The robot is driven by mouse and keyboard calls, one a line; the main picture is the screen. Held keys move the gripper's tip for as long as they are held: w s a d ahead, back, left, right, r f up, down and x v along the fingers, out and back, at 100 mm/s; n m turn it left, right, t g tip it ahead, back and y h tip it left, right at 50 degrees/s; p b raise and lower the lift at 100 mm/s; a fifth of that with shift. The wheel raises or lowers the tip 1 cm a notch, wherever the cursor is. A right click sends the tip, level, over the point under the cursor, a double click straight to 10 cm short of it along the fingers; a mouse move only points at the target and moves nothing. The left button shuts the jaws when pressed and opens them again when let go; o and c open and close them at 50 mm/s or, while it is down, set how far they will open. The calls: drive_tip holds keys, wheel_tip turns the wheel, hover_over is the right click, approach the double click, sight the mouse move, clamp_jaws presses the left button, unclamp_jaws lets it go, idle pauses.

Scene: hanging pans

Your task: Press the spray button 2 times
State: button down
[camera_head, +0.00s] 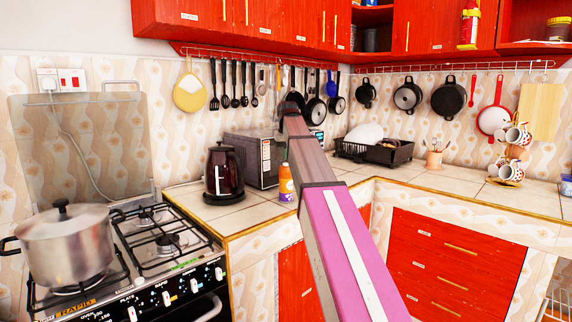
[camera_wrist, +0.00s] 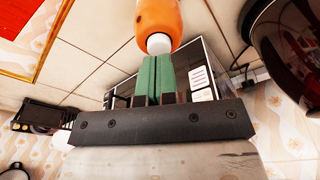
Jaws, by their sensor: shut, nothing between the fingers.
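The spray bottle (camera_head: 286,184) is orange with a pale top and stands upright on the tiled counter, right of the kettle. In the wrist view, the bottle's orange body (camera_wrist: 158,14) enters from the top edge, with its white button (camera_wrist: 158,45) pointing down the picture. My gripper (camera_wrist: 156,58) has green fingers, which are shut together with nothing between them. The fingertips line up with the white button and look very close to it; I cannot tell whether they touch. In the head view my arm hides part of the area, and the fingers cannot be made out.
A dark kettle (camera_head: 223,172) stands close left of the bottle, with a microwave (camera_head: 258,158) behind. A stove (camera_head: 158,243) with a steel pot (camera_head: 65,245) is at left. A dish rack (camera_head: 374,152) stands farther right. Pans and utensils hang along the wall.

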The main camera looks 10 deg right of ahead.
drive_tip(key=shift+f, duration=0.85)
drive_tip(key=shift+r, duration=0.1)
idle(0.4)
drive_tip(key=shift+r, duration=1.15)
drive_tip(key=shift+r, duration=0.1)
drive_tip(key=shift+r, duration=2.4)
drive_tip(key=shift+s, duration=0.1)
